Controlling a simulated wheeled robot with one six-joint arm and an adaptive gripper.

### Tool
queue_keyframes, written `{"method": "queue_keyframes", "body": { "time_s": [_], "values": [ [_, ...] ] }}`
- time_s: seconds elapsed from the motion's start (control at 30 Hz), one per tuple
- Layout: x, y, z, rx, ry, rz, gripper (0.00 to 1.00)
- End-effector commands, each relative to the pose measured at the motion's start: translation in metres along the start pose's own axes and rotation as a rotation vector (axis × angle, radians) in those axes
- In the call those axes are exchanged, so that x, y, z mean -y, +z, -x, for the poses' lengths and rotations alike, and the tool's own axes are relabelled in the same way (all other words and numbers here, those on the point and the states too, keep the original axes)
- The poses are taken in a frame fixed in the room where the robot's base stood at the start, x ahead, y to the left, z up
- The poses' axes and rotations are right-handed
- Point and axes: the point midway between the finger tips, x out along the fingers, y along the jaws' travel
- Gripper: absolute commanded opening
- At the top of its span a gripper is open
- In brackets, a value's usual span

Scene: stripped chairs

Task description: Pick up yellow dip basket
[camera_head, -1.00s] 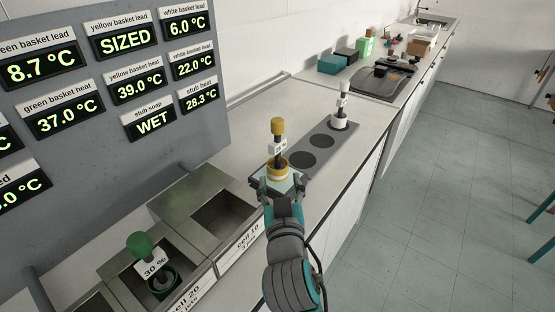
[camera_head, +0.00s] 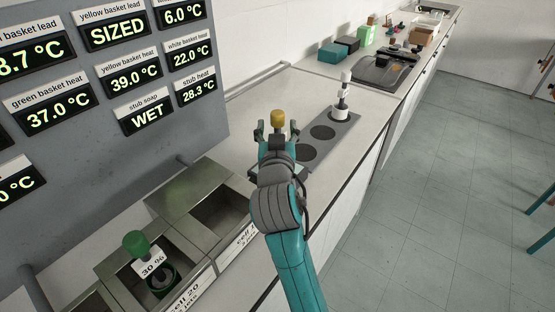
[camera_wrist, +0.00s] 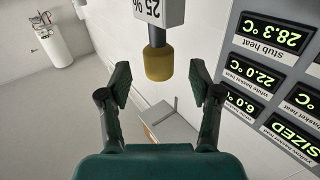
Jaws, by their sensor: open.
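The yellow dip basket shows its yellow knob (camera_head: 278,119) above my gripper in the head view; the rest of it is hidden behind my gripper and wrist. In the wrist view its yellow knob (camera_wrist: 159,64), dark stem and white label reading 25 % (camera_wrist: 159,10) hang upside down. My gripper (camera_head: 277,129) is open, its fingers on either side of the knob in the head view. In the wrist view the open fingertips (camera_wrist: 160,80) flank the knob with gaps on both sides, and nothing touches it.
A white basket (camera_head: 342,103) stands on the dark holder strip (camera_head: 337,147) with empty round spots. A green basket (camera_head: 138,246) marked 30 % sits in a steel cell at lower left. An empty cell (camera_head: 222,213) lies beside it. The display board (camera_head: 90,95) stands close at left.

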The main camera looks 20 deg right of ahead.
Motion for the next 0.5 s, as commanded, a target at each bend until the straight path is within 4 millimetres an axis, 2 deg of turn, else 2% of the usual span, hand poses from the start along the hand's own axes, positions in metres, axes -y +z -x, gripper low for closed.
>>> {"method": "queue_keyframes", "body": {
  "time_s": [0.1,0.23,0.5],
  "values": [
    [-0.002,-0.001,-0.019,0.001,0.004,0.001,0.64],
    [-0.002,0.000,-0.034,0.001,0.002,0.001,0.64],
    [-0.001,0.000,-0.039,0.001,0.001,0.001,0.64]
  ]
}}
